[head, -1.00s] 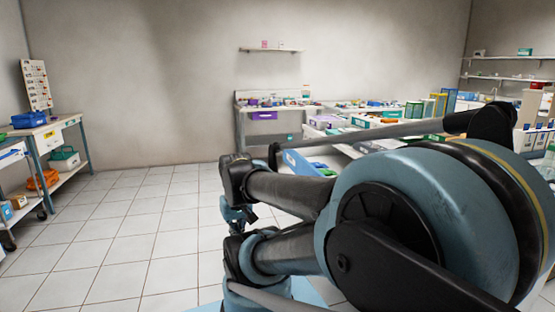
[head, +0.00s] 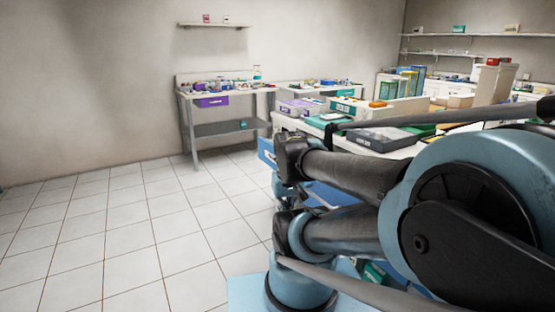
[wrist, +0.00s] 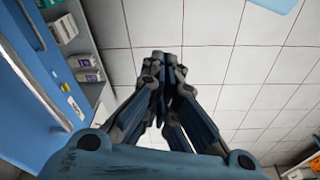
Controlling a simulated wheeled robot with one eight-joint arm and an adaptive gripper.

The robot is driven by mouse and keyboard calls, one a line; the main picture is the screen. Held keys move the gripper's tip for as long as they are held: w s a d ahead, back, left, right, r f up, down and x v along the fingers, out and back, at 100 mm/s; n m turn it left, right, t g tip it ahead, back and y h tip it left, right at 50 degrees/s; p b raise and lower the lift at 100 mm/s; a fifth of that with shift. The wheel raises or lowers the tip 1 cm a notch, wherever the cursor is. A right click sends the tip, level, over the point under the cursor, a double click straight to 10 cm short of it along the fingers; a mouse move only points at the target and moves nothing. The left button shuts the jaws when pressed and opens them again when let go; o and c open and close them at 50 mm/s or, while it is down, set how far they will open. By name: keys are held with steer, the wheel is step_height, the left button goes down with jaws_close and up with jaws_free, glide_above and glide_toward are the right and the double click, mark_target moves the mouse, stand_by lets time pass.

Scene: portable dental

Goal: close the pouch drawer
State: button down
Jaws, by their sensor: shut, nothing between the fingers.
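A blue panel with a pale label (head: 266,152) juts out at the near left end of the central table, partly hidden by my arm. It looks like a drawer front; I cannot read the label or tell how far it is open. The head view does not clearly show my fingers.
A grey shelf or tray with several small boxes (wrist: 88,68) lies beside the blue panel. The central table (head: 300,128) carries bins and trays. A bench with a purple drawer (head: 212,101) stands by the back wall. The tiled floor (head: 130,235) at left is clear.

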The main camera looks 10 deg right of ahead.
steer(key=shift+w, duration=0.2)
steer(key=w+d+r+n+h, duration=0.1)
steer(key=w+r+n+h, duration=0.1)
steer(key=w+r+n, duration=0.45)
steer(key=w+r+n+h, duration=0.2)
steer(key=w+r+n, duration=0.15)
steer(key=w, duration=0.65)
steer(key=w+a+f+n+h, duration=0.1)
steer(key=w+a+n+h, duration=0.1)
steer(key=w+a+n, duration=0.3)
steer(key=w+a+f+n+h, duration=0.1)
steer(key=w+a+n, duration=0.1)
steer(key=w, duration=0.6)
steer(key=w+a+n+h, duration=0.2)
steer(key=w+a+n, duration=0.15)
steer(key=w, duration=0.25)
glide_toward(274, 166)
steer(key=shift+n+t, duration=0.3)
steer(key=shift+n, duration=0.15)
steer(key=shift+s+x, duration=0.15)
steer(key=shift+x, duration=0.95)
steer(key=shift+s+x, duration=0.15)
steer(key=shift+x, duration=1)
